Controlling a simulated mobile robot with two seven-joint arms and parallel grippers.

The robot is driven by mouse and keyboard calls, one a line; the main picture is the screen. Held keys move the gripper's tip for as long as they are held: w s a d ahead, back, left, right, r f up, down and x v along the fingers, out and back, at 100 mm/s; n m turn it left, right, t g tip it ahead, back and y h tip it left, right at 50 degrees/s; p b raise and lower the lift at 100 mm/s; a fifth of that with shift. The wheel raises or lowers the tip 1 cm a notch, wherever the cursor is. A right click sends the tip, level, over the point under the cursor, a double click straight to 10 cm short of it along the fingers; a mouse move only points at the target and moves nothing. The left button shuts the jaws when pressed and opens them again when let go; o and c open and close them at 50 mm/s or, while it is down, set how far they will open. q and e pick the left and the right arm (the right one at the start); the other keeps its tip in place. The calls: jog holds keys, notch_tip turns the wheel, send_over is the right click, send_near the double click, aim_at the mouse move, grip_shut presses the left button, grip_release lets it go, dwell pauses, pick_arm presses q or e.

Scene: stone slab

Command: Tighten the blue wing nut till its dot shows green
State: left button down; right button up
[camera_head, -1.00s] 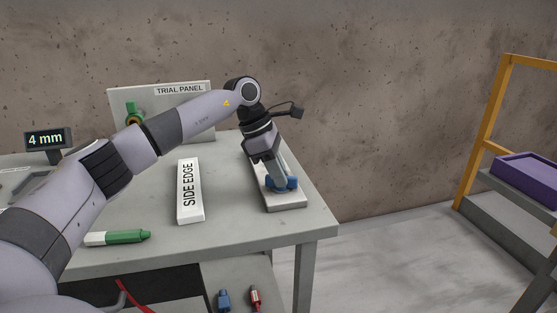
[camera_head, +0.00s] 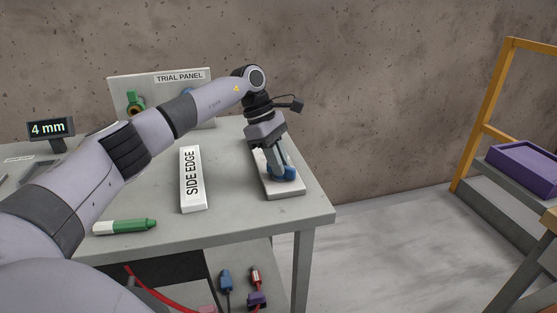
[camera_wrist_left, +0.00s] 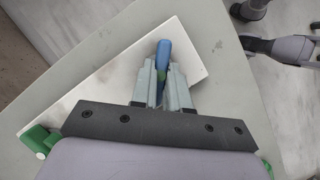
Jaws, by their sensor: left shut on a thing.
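The blue wing nut (camera_head: 290,174) is on a pale plate (camera_head: 286,190) near the right edge of the table. My left gripper (camera_head: 281,168) points down and is shut on the wing nut. In the left wrist view, the blue wing (camera_wrist_left: 163,51) sticks out past my left gripper's fingertips (camera_wrist_left: 163,66). The fingers hide much of the nut. A small green patch shows between the fingers, beneath the blue; I cannot tell for sure that it is the dot. My right gripper is in neither view.
Connectors lie on the shelf below. A purple tray (camera_head: 522,166) is at right.

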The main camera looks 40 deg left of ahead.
pick_arm(q)
jog(key=shift+s+f, duration=0.15)
jog(key=shift+f, duration=0.15)
jog(key=c, duration=1.1)
grip_release()
jog(key=shift+r, duration=0.1)
jog(key=shift+r, duration=0.1)
jog(key=v, duration=0.7)
